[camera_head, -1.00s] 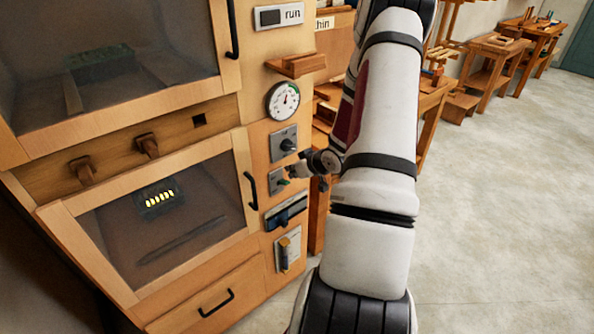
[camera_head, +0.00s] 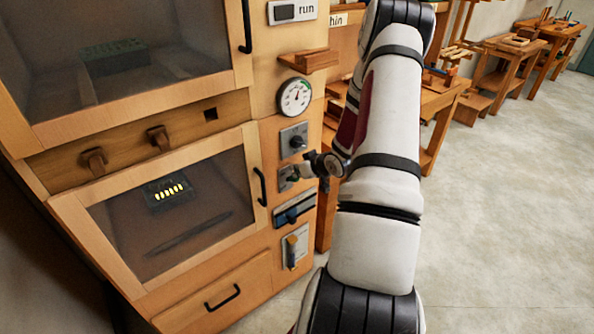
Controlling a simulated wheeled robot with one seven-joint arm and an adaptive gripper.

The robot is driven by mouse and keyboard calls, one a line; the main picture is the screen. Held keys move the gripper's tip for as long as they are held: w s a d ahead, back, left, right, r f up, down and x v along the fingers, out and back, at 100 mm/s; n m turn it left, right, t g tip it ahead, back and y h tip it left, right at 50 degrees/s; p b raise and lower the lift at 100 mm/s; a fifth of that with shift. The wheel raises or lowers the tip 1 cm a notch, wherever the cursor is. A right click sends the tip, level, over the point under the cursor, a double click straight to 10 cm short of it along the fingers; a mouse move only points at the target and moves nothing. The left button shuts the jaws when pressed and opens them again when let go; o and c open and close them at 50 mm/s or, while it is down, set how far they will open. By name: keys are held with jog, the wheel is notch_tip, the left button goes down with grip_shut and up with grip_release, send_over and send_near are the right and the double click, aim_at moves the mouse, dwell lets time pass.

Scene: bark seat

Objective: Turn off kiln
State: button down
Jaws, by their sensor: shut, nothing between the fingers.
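The kiln is a wooden cabinet (camera_head: 255,105) with two dark windowed doors. Glowing yellow bars (camera_head: 172,190) show behind the lower window. Its right-hand panel carries a round dial (camera_head: 294,97), a grey plate with a dark knob (camera_head: 293,139), a small grey switch plate with a bit of green (camera_head: 286,180), a blue-and-dark slider (camera_head: 294,209) and a pale plate with an orange-brown lever (camera_head: 292,247). My gripper (camera_head: 302,173) is shut and empty at the small switch plate, partly covering it. I cannot tell whether the fingertips touch the switch, or how it is set.
A "run" label plate (camera_head: 292,10) and a small wooden ledge (camera_head: 307,62) are above the dial. Wooden knobs (camera_head: 159,138) and black door handles (camera_head: 260,187) stick out. Workbenches (camera_head: 500,62) stand at the back right. The floor (camera_head: 500,210) on the right is clear.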

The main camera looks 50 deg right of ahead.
aim_at(298, 179)
jog(key=shift+s+f+t, duration=0.35)
jog(key=shift+s+t, duration=0.05)
jog(key=shift+t, duration=0.2)
jog(key=f+t+b, duration=0.1)
jog(key=t, duration=0.1)
jog(key=s+f+t+h+b, duration=0.1)
jog(key=t, duration=0.1)
jog(key=s+t+b, duration=0.1)
jog(key=t, duration=0.1)
jog(key=shift+a+f+h, duration=0.3)
jog(key=shift+a+f, duration=0.05)
jog(key=shift+f, duration=0.05)
jog(key=v, duration=1.2)
jog(key=shift+f, duration=0.1)
